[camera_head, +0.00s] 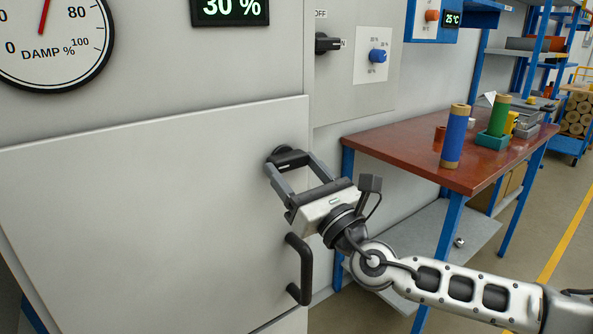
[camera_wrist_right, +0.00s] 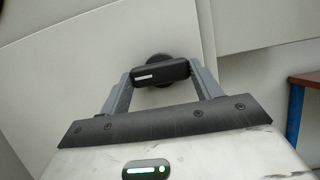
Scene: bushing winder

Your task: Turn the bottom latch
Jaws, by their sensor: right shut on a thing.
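The black latch (camera_head: 288,158) sits near the upper right corner of the pale cabinet door (camera_head: 130,220). It is the only latch I see on this door. My right gripper (camera_head: 288,165) is shut on the latch, one finger at each end of its bar. In the right wrist view the latch bar (camera_wrist_right: 160,74) lies nearly level between the fingertips, with a white mark on its left part. A round black base shows behind it. My left gripper is not in view.
A black door handle (camera_head: 303,268) is just below my right gripper. A dark switch (camera_head: 327,43) and a blue knob (camera_head: 378,57) are on the panel above. A red-brown table (camera_head: 400,150) with tubes stands to the right.

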